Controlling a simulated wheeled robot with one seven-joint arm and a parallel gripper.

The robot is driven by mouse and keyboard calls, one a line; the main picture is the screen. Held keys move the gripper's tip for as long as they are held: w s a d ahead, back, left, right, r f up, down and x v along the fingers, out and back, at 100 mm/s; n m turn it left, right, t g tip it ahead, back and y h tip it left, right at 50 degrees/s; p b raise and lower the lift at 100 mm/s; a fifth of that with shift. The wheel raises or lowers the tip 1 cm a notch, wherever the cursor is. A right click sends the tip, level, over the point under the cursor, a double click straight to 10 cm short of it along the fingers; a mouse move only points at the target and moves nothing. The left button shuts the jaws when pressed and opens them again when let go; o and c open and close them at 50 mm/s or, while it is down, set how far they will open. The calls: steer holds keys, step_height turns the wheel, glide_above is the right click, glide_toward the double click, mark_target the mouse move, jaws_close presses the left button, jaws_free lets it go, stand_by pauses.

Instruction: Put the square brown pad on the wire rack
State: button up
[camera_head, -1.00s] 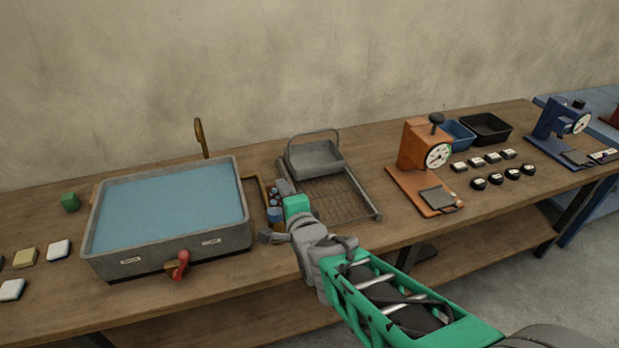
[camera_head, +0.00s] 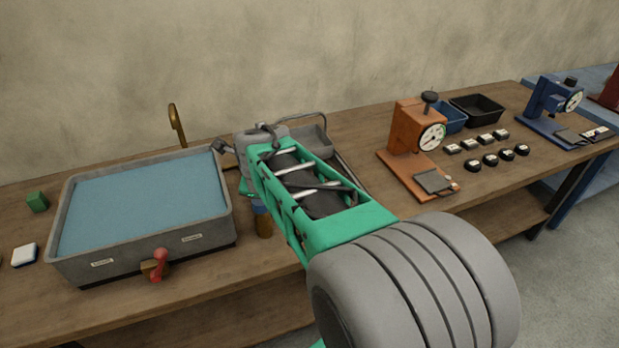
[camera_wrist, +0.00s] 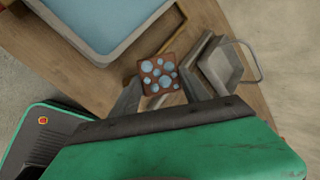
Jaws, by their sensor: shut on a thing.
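My gripper (camera_wrist: 161,92) is shut on the square brown pad (camera_wrist: 153,83), which shows round pale-blue spots on its face in the wrist view. The pad sits between the fingers, seen nearly face on. In the head view my arm covers most of the rack. I cannot tell how high the pad is.
An orange press (camera_head: 408,130) stands to the right.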

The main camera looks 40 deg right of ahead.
steer(key=s+d+f+m+g+y+b, duration=0.2)
steer(key=s+d+m+y+b, duration=0.15)
steer(key=s+d+m, duration=0.65)
steer(key=w+d+f, duration=0.2)
steer(key=d, duration=0.2)
steer(key=w+d+f+n, duration=0.1)
steer(key=w+d+f, duration=0.1)
steer(key=d+f, duration=0.1)
steer(key=w+d+f+n, duration=0.1)
steer(key=w+d+f, duration=0.1)
steer(key=d, duration=0.4)
steer(key=shift+f+h+b, duration=0.35)
steer(key=shift+f+b, duration=0.05)
steer(key=shift+f, duration=0.35)
steer(key=f, duration=0.3)
steer(key=shift+w+d+f+b, duration=0.2)
steer(key=shift+f+b, duration=0.1)
steer(key=shift+f, duration=0.05)
steer(key=o, duration=1.4)
steer(key=shift+o, duration=0.2)
